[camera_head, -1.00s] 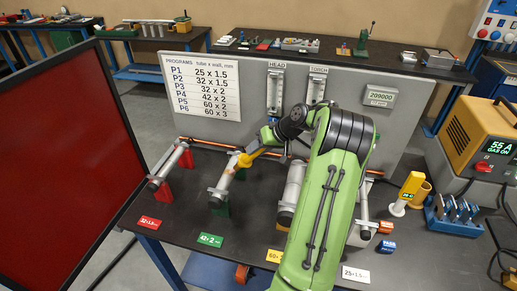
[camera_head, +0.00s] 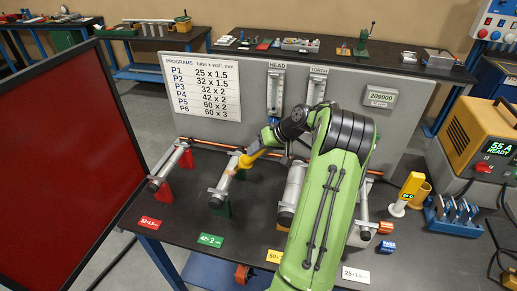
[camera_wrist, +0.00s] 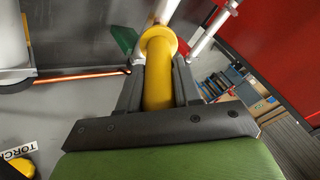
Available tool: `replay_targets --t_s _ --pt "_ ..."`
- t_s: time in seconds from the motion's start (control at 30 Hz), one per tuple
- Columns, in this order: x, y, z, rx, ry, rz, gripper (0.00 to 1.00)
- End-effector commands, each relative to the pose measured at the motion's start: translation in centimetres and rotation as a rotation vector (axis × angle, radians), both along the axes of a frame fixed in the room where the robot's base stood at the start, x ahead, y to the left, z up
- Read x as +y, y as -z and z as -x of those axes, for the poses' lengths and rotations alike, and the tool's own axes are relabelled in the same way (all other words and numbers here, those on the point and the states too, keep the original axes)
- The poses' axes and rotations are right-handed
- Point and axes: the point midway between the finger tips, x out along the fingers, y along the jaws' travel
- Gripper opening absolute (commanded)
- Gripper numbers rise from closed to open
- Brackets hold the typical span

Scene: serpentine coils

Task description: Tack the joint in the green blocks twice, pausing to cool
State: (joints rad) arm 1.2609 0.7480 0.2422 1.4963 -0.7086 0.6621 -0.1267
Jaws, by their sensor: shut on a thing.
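My gripper (camera_wrist: 158,88) is shut on the yellow torch (camera_wrist: 157,70), which also shows in the head view (camera_head: 253,156). The torch's round front end is by the tube (camera_head: 226,184) held in the green blocks (camera_head: 223,208), above the upper part of that tube. In the wrist view a green block (camera_wrist: 125,40) and a pale tube (camera_wrist: 165,10) show beyond the torch. I cannot tell whether the torch touches the tube; the joint itself is hidden. The power source display (camera_head: 498,148) reads "55 A READY".
A tube in red blocks (camera_head: 165,191) is to the left, and a thicker tube (camera_head: 291,192) is close on the right. A dark red screen (camera_head: 62,165) stands at the far left. The grey panel (camera_head: 385,125) rises behind. A yellow-topped tool (camera_head: 410,185) stands at right.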

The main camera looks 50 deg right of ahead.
Motion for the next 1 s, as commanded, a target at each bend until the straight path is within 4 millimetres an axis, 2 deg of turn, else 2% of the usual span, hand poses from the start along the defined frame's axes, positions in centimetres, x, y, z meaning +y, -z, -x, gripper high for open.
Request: replay_targets --t_s 0.1,0.6,0.87,1.0 --pt "-0.3 -1.3 0.4 -0.004 0.001 0.004 0.00" --pt "-1.4 -4.3 2.2 -0.007 0.003 0.008 0.00" --pt "-1.9 -5.7 3.1 -0.007 0.003 0.008 0.00" --pt "-1.9 -5.8 3.3 -0.008 0.002 0.008 0.00"
